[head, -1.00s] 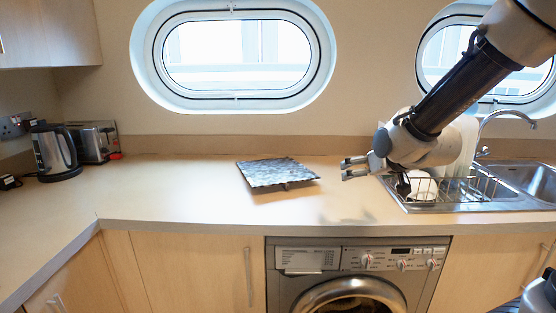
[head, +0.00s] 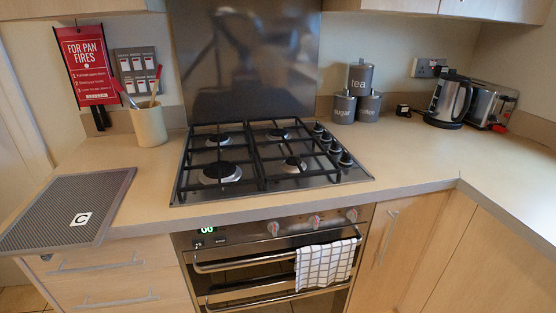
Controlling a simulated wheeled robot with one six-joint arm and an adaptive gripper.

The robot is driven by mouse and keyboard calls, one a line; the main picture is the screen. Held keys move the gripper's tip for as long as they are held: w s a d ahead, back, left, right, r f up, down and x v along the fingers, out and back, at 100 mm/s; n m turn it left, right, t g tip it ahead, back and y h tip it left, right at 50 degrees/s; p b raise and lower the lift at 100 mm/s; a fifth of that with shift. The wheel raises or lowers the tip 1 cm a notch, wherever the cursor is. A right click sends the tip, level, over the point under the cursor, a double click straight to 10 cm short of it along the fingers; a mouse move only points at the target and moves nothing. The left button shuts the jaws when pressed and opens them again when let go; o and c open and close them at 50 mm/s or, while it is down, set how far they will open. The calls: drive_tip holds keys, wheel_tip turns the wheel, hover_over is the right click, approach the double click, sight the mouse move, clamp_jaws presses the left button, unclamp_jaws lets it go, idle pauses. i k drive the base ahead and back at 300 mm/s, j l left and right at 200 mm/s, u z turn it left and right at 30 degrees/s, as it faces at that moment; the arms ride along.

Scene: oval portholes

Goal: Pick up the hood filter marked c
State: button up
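The hood filter marked c (head: 62,214) is a flat grey mesh panel with a dark rim.
A gas hob (head: 268,158) stands right of the filter, above an oven with a checked towel (head: 325,265). A utensil pot (head: 149,125) stands behind the filter. Canisters (head: 358,95), a kettle (head: 449,101) and a toaster (head: 488,104) stand at the back right. The right counter is clear.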

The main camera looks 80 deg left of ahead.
sight(72, 212)
drive_tip(key=u, duration=3.75)
